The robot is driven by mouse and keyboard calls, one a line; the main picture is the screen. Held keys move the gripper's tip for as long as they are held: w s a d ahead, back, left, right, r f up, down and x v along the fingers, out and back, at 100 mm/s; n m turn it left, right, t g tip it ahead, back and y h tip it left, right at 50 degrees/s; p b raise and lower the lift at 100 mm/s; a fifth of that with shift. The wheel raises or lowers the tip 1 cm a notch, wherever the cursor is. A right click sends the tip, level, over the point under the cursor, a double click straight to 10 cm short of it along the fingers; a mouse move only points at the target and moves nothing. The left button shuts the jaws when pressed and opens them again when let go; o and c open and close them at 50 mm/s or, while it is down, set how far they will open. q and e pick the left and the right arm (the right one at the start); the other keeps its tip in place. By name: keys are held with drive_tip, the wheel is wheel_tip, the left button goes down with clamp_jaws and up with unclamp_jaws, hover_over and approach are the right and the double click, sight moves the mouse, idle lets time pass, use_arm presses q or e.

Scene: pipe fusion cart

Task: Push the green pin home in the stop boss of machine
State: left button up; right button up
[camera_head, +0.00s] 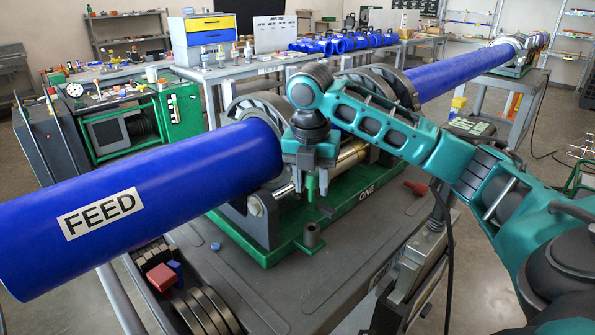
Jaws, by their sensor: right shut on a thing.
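My right gripper (312,189) reaches in from the right and points down in front of the machine. It is shut on the green pin (311,186), whose lower part shows between and below the fingers. The stop boss (312,236) is a short dark grey cylinder with a hole in its top, on the front edge of the machine's green base (345,205), marked ONE. The pin hangs upright above the boss, with a visible gap between them. The upper part of the pin is hidden by the gripper. My left gripper is not in view.
A long blue pipe (180,190) marked FEED runs through the clamps left of the gripper. A red block (161,277) and several grey half rings (207,310) lie at the cart's left front. A red piece (416,188) lies right of the base. The grey cart top (270,285) is mostly clear in front.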

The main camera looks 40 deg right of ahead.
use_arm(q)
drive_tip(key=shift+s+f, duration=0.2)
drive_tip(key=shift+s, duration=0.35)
use_arm(e)
drive_tip(key=shift+s+r, duration=0.15)
drive_tip(key=shift+s, duration=0.05)
drive_tip(key=shift+f, duration=1.25)
drive_tip(key=shift+f+b, duration=0.65)
drive_tip(key=shift+f, duration=2.05)
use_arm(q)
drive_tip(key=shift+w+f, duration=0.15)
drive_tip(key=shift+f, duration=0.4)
use_arm(e)
drive_tip(key=shift+f, duration=0.1)
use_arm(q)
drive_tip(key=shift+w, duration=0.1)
use_arm(e)
drive_tip(key=shift+f, duration=0.1)
